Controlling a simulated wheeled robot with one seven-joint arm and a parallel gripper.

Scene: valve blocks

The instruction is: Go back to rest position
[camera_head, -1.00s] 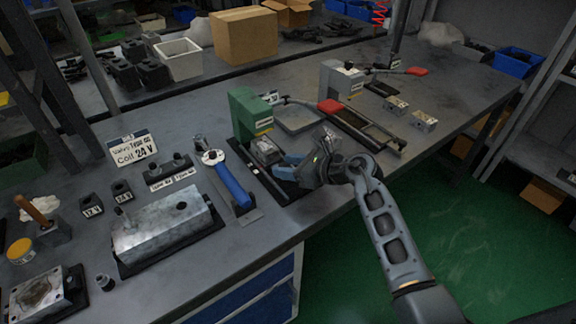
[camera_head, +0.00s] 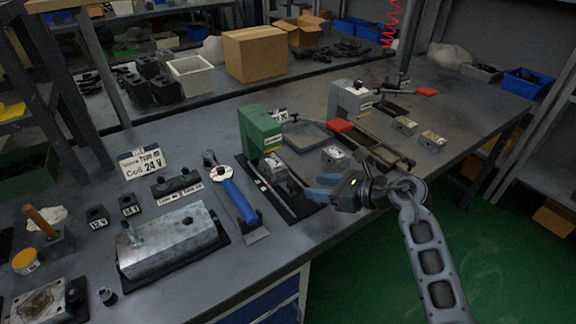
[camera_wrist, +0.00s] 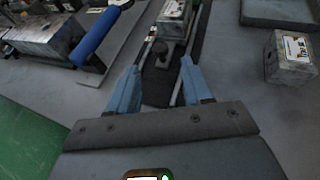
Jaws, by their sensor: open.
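My gripper (camera_head: 318,189) is open and empty, above the front part of the bench by the green press. Its two blue fingers (camera_wrist: 158,88) stand apart in the wrist view, with no object held between them. A metal valve block (camera_head: 273,168) sits at the foot of the green press (camera_head: 260,133), ahead of the fingers; it also shows at the top of the wrist view (camera_wrist: 173,14). Another small metal block (camera_head: 335,156) stands alone on the bench, right of the green press. It seems to be the labelled block at the right of the wrist view (camera_wrist: 290,58).
A blue-handled tool (camera_head: 238,200) and a large metal block (camera_head: 172,240) lie to the left. A grey press (camera_head: 348,102) with a red-ended lever and two small blocks (camera_head: 404,125) stand to the right. The green floor (camera_head: 400,275) in front is clear.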

